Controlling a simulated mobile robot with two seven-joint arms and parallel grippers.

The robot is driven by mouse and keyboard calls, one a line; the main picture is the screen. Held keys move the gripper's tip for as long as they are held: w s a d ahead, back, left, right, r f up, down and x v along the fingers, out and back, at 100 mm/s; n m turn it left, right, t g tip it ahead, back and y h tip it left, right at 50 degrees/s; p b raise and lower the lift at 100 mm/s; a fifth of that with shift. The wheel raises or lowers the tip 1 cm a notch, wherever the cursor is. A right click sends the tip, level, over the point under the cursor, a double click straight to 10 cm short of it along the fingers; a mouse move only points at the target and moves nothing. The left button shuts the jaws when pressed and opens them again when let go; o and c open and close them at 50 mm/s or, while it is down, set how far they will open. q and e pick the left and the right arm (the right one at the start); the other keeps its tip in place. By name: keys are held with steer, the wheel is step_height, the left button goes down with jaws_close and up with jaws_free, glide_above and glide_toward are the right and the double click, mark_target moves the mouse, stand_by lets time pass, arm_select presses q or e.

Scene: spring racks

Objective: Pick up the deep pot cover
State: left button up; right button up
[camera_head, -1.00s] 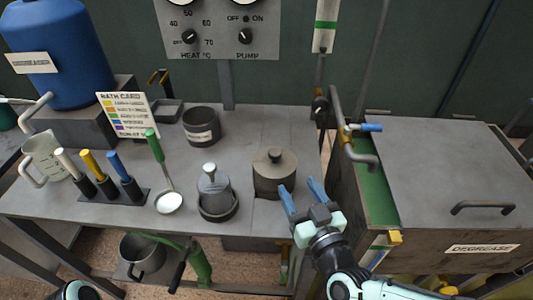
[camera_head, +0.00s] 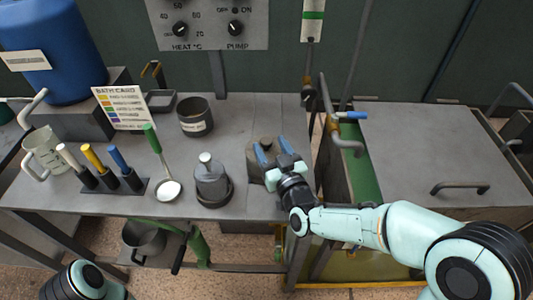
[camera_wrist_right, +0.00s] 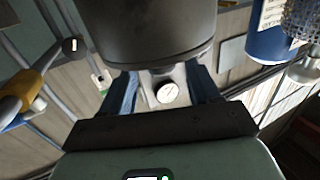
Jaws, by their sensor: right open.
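The deep pot cover seems to be the dark grey lid with a knob on the round pot (camera_head: 252,160) near the right end of the bench, partly hidden by my right gripper. My right gripper (camera_head: 273,152) is open, its blue fingers over the top of that pot. Whether the fingers touch the cover cannot be told. In the right wrist view the two blue fingers (camera_wrist_right: 163,92) stand apart, with a pale round knob between them and a dark rounded metal body above. My left gripper is out of view; only part of my left arm shows at bottom left.
A grey pot with a pale knob (camera_head: 211,180) stands left of the gripper. A ladle (camera_head: 167,189), a handle rack (camera_head: 97,183) and a dark can (camera_head: 195,118) are further left. A lidded tank (camera_head: 430,150) with a bent pipe (camera_head: 334,115) stands right.

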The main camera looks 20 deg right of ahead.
mark_target(268, 144)
steer(key=shift+w+a, duration=0.15)
steer(key=shift+w, duration=0.65)
steer(key=shift+w+a, duration=0.15)
steer(key=shift+w, duration=0.6)
jaws_close()
steer(key=shift+r, duration=0.1)
